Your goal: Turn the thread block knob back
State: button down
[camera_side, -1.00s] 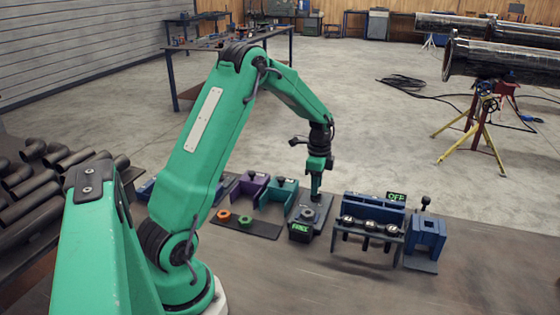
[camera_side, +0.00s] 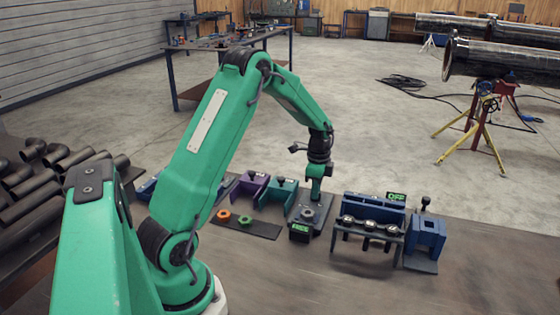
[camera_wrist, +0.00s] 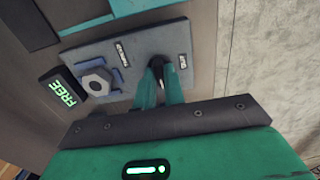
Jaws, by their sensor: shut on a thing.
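The thread block is a grey plate (camera_wrist: 142,47) with a hex nut (camera_wrist: 97,80) and two small labels, one by the nut and one at the far end. Its display (camera_wrist: 67,92) glows green and reads FREE. My gripper (camera_wrist: 158,66) is shut on the dark knob of the block, near the far-end label; the fingers hide most of the knob. In the side view my gripper (camera_side: 316,197) points down onto the block, behind the nut (camera_side: 308,214) and the display (camera_side: 300,230).
Purple (camera_side: 252,188) and teal (camera_side: 279,193) fixtures stand left of the block, with orange (camera_side: 224,215) and green (camera_side: 245,219) rings in front. A blue fixture (camera_side: 372,215) with an OFF display stands close on the right. The bench front is clear.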

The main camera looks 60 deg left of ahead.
jog(key=shift+n, duration=0.4)
jog(key=n, duration=0.9)
dwell(0.4)
jog(key=c, duration=1.5)
grip_release()
jog(key=shift+r, duration=0.2)
